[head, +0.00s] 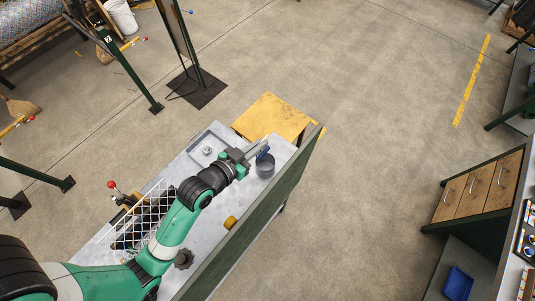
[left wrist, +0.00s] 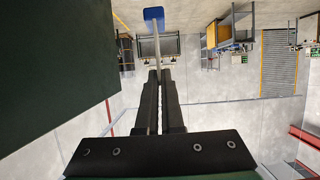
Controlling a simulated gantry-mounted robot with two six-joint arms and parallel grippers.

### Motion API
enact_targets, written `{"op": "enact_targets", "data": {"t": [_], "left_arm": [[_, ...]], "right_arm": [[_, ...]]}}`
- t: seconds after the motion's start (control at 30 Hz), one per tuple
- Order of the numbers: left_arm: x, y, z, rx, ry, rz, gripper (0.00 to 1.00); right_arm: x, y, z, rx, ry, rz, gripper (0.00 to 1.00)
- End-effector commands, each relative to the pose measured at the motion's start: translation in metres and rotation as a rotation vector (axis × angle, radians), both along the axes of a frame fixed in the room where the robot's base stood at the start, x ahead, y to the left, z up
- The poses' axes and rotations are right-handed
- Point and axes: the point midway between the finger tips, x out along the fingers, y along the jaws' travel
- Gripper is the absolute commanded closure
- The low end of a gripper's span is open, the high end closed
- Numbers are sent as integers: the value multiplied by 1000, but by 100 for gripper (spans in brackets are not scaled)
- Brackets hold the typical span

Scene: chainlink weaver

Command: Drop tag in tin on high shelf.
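My left gripper (head: 250,153) is over the far end of a grey bench top (head: 226,216). In the left wrist view its two dark fingers (left wrist: 158,90) are nearly together on a thin pale stem. The stem ends in a blue tag (left wrist: 153,14), which sticks out beyond the fingertips. The blue tag also shows in the head view (head: 263,152). A dark grey round tin (head: 265,166) is on the bench, close to the tag in the picture. The tag's exact height over the tin cannot be told. My right gripper is not in view.
A green panel (head: 270,205) stands along the bench's right side. A shallow grey tray (head: 207,147), a white wire rack (head: 140,220) and a yellow item (head: 230,222) are on the bench. A yellow platform (head: 272,117) is beyond it. Open floor lies to the right.

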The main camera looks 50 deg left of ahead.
Motion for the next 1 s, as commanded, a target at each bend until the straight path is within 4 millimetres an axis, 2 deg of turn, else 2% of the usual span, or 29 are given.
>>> {"op": "enact_targets", "data": {"t": [0.07, 0.1, 0.27, 0.53, 0.63, 1.0], "left_arm": [[0, 0, 0, 0, 0, 0, 100], [0, 0, 0, 0, 0, 0, 89], [0, 0, 0, 0, 0, -1, 61], [0, 0, 0, 0, 0, -1, 61], [-6, -1, 2, -1, 1, -1, 61], [-63, -8, 25, 0, 0, 0, 61]], "right_arm": [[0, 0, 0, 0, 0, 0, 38], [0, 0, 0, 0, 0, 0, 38], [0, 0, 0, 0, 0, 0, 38], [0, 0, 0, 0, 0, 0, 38], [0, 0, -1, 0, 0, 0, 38], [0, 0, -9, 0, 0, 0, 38]]}}
